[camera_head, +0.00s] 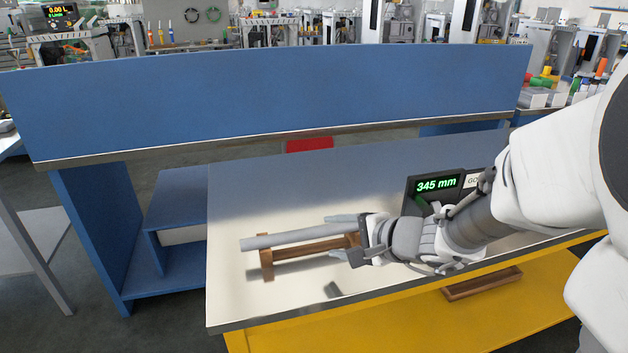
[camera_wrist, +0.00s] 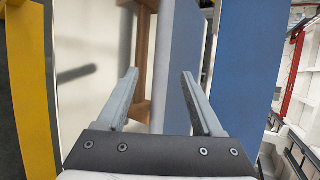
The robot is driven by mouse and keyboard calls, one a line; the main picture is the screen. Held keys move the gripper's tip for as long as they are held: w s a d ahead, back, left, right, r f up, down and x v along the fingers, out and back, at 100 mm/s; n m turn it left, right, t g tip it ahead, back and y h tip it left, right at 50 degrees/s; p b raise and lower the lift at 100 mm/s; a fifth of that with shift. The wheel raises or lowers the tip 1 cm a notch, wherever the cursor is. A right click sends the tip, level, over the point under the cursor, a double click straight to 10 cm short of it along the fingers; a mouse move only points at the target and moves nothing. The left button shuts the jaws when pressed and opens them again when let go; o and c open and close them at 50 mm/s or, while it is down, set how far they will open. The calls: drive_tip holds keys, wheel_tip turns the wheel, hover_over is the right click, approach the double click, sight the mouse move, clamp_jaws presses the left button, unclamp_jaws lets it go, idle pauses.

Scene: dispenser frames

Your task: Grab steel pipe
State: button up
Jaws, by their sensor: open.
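The steel pipe (camera_head: 290,237) is a plain grey rod that lies along a brown wooden stand (camera_head: 305,250) on the workbench. Its right end is near my gripper (camera_head: 335,236), whose fingers point left along the pipe, one on its far side and one on its near side. In the wrist view the pipe (camera_wrist: 170,75) runs lengthwise between the fingers of my gripper (camera_wrist: 160,73), closer to the right finger. The jaws are open. Whether a finger touches the pipe cannot be told. The wooden stand (camera_wrist: 143,50) shows beside the pipe there.
A display box (camera_head: 437,186) reading 345 mm stands behind my arm on the bench (camera_head: 235,290). A blue panel (camera_head: 280,95) rises behind the bench, with a red piece (camera_head: 309,145) below it. A brown wooden piece (camera_head: 482,284) lies on the yellow lower shelf (camera_head: 430,315). The bench's front left is clear.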

sight(315, 233)
drive_tip(key=b+x, duration=0.1)
drive_tip(key=x, duration=0.5)
drive_tip(key=shift+w+a, duration=0.2)
drive_tip(key=shift+a, duration=0.05)
drive_tip(key=shift+r, duration=0.1)
clamp_jaws()
